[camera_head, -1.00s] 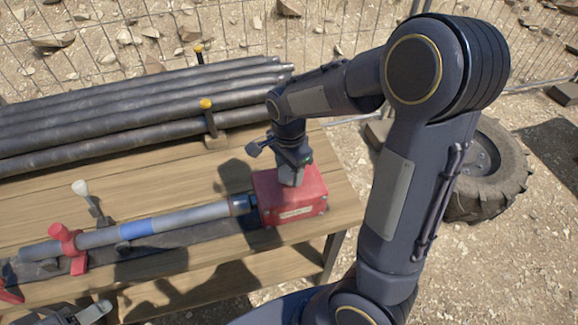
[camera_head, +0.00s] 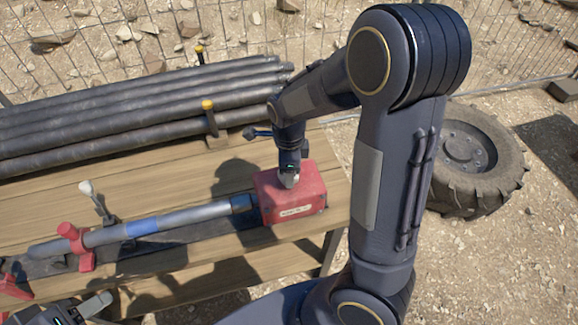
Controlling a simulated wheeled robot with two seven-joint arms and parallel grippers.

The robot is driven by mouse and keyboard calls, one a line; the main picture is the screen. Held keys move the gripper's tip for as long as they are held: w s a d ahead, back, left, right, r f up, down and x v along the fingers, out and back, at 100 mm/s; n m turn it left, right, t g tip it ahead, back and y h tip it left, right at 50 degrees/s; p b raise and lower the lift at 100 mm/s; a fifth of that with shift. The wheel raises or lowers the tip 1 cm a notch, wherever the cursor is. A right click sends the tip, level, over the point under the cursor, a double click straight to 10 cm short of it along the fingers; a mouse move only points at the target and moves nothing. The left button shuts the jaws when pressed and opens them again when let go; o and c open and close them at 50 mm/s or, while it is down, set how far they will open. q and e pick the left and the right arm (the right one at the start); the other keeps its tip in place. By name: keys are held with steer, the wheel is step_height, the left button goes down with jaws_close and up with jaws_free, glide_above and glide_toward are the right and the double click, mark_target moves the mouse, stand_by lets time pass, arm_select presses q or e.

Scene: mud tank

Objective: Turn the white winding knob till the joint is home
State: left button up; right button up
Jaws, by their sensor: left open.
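A grey pipe with a blue band (camera_head: 143,227) lies along a dark rail, its right end at a dark collar (camera_head: 241,204) against a red box (camera_head: 305,195). A red clamp (camera_head: 85,258) sits around its left part. A small white-topped handle (camera_head: 86,187) stands behind the pipe; I cannot tell if it is the winding knob. My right gripper (camera_head: 289,180) points down at the top of the red box; its fingers are too small to read, and it may hide a knob there. My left gripper (camera_head: 84,309) is open at the lower left, partly cut off, apart from the pipe.
Several dark pipes (camera_head: 130,112) lie stacked along the back of the wooden table (camera_head: 150,188), held by yellow-topped posts (camera_head: 208,105). A wire fence stands behind. A tyre (camera_head: 474,160) lies on the ground at the right. The table front is clear below the rail.

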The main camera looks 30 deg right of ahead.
steer(key=shift+w, duration=0.1)
stand_by(0.3)
steer(key=o, duration=1)
steer(key=shift+c, duration=0.2)
step_height(320, 180, up, 8)
steer(key=shift+f, duration=0.1)
